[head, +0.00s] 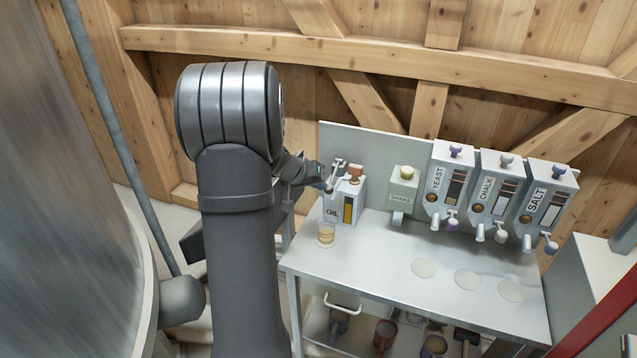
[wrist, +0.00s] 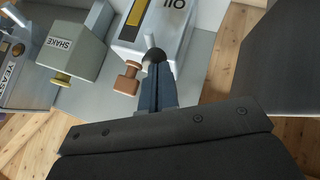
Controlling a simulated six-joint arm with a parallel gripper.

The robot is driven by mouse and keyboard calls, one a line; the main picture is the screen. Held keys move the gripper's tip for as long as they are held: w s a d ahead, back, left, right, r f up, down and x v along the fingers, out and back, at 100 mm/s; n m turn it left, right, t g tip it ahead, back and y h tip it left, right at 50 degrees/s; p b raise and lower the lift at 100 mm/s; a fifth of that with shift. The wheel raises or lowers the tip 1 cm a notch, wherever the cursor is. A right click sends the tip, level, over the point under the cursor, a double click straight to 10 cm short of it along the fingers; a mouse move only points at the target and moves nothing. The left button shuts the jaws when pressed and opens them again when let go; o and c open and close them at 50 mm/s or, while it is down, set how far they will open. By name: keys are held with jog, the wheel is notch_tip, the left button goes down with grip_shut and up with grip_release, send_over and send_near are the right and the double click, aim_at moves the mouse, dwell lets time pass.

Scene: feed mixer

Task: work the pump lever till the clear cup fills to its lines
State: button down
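The grey oil pump (head: 345,204), labelled OIL, stands at the left end of the bench and has an amber level strip. A pale lever (head: 336,172) and a brown knob (head: 355,174) are at its top. The clear cup (head: 326,235) stands on the bench before the pump, with amber liquid in it; its lines are too small to read. My gripper (head: 322,184) is beside the lever. In the wrist view its narrow fingers are together, with their tips at a dark ball (wrist: 155,57) by the pump. I cannot tell whether they touch or grip it.
The shake dispenser (head: 403,190) and the yeast (head: 448,185), chalk (head: 494,193) and salt (head: 542,204) dispensers line the back to the right. The front of the bench (head: 390,262) is clear except for pale discs (head: 467,280). A red bar (head: 600,318) crosses the lower right.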

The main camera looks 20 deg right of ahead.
dwell(0.4)
jog(key=a+v, duration=0.1)
jog(key=v, duration=1.2)
jog(key=shift+f, duration=0.35)
jog(key=shift+w, duration=0.15)
jog(key=w+d+r+g+y, duration=0.1)
jog(key=w+d+r, duration=0.3)
jog(key=r, duration=0.5)
jog(key=shift+w+d+r+n+g+y, duration=0.3)
jog(key=shift+w+d+y, duration=0.1)
jog(key=shift+d+y, duration=0.1)
